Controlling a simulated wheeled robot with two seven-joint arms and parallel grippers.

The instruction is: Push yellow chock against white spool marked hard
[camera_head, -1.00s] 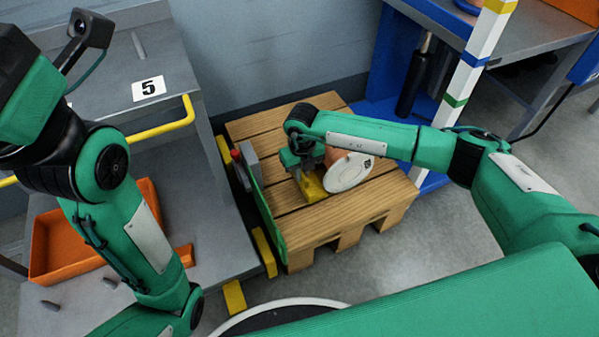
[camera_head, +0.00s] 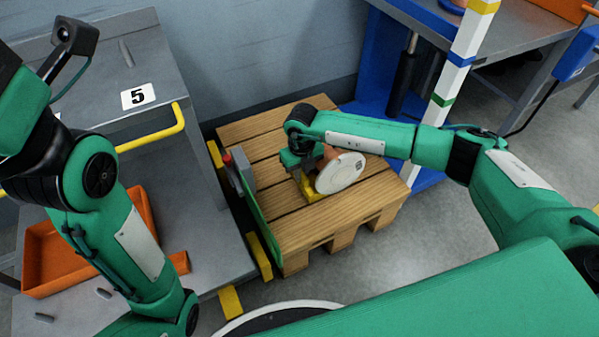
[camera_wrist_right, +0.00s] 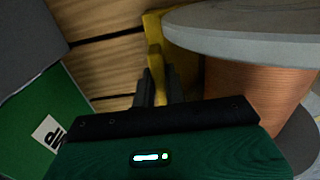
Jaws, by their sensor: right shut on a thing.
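The white spool (camera_head: 340,173) has a pale round flange and a copper-coloured winding. It stands on its rim, somewhat tilted, on the wooden pallet (camera_head: 280,232). The yellow chock (camera_head: 313,192) lies on the planks right beside the spool's lower left edge; whether they touch is hard to tell. My right gripper (camera_head: 301,172) reaches down over the chock and is shut on it. In the right wrist view the fingers (camera_wrist_right: 158,88) meet the yellow chock (camera_wrist_right: 160,45), with the spool (camera_wrist_right: 250,80) close on the right. My left gripper is out of view.
A green panel with a grey block and red knob (camera_head: 240,172) stands at the pallet's left edge. A grey cart with an orange tray (camera_head: 60,265) is at left. A striped post (camera_head: 455,80) and blue frame stand behind right. The pallet's front planks are clear.

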